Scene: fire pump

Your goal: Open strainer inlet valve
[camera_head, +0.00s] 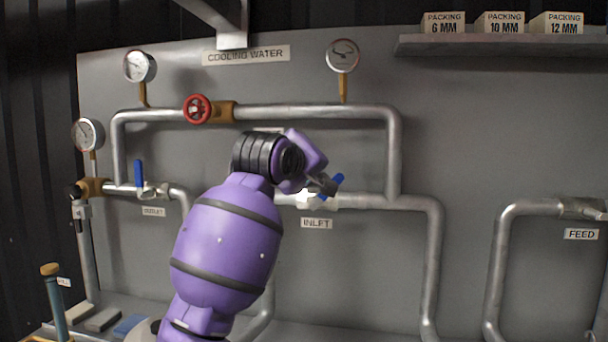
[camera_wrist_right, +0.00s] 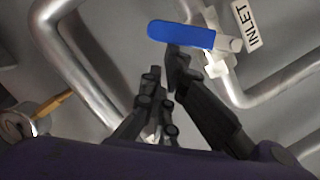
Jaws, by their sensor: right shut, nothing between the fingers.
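The inlet valve has a white body (camera_head: 318,201) on a horizontal pipe, above the INLET label (camera_head: 316,223). Its blue lever (camera_head: 333,184) slants up to the right in the head view, partly covered by my right gripper (camera_head: 322,184). In the right wrist view the blue lever (camera_wrist_right: 181,34) points left from the valve body (camera_wrist_right: 221,60), at an angle to the pipe. My right gripper (camera_wrist_right: 166,72) is shut and empty; one fingertip is close beside the lever, and I cannot tell whether it touches. My left gripper is out of view.
A second valve with an upright blue lever (camera_head: 138,173) is at left. A red handwheel (camera_head: 197,108) and gauges (camera_head: 343,56) sit along the upper pipework. A shelf (camera_head: 500,46) with packing boxes is at top right. The panel between the right pipes is clear.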

